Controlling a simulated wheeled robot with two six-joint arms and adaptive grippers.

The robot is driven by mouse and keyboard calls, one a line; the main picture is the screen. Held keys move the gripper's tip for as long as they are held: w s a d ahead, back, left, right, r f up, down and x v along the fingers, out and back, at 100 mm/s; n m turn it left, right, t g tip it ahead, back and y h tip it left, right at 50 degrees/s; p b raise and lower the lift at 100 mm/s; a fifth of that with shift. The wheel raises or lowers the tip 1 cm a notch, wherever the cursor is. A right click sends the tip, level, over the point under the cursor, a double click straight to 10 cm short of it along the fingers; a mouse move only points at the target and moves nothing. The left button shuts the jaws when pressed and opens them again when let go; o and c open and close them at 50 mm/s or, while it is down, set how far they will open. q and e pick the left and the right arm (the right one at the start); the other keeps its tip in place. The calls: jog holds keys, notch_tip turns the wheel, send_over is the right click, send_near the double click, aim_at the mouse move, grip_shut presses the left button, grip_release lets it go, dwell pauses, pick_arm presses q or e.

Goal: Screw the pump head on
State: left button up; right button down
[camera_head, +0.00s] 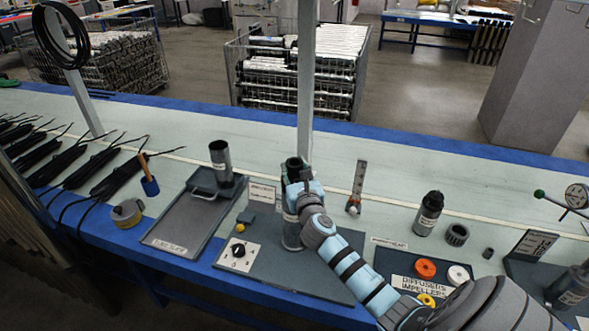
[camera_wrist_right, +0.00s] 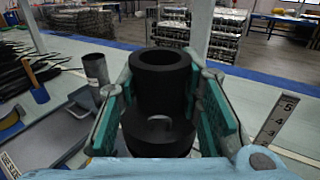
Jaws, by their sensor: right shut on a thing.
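My right gripper (camera_head: 297,181) is shut on the pump head (camera_head: 294,164), a dark hollow cylinder, above the grey mat. In the right wrist view, the black pump head (camera_wrist_right: 160,75) stands between the teal fingers of the gripper (camera_wrist_right: 165,115), with its round open top showing. A grey pump tube (camera_head: 291,234) stands upright on the mat, directly below the gripper. The gripper hides the joint between head and tube, so I cannot tell whether they touch. My left gripper is not in view.
A tray (camera_head: 174,236) with a metal cylinder (camera_head: 221,163) lies to the left. A scale (camera_head: 357,187) stands behind. A dark pump part (camera_head: 428,214) and impeller tray (camera_head: 399,264) are to the right. A grey post (camera_head: 305,90) rises behind.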

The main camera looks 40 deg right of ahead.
jog(key=shift+f+b, duration=0.35)
jog(key=shift+f, duration=0.05)
jog(key=c, duration=1.1)
grip_release()
jog(key=shift+o, duration=0.2)
jog(key=shift+f, duration=0.1)
jog(key=v, duration=1.2)
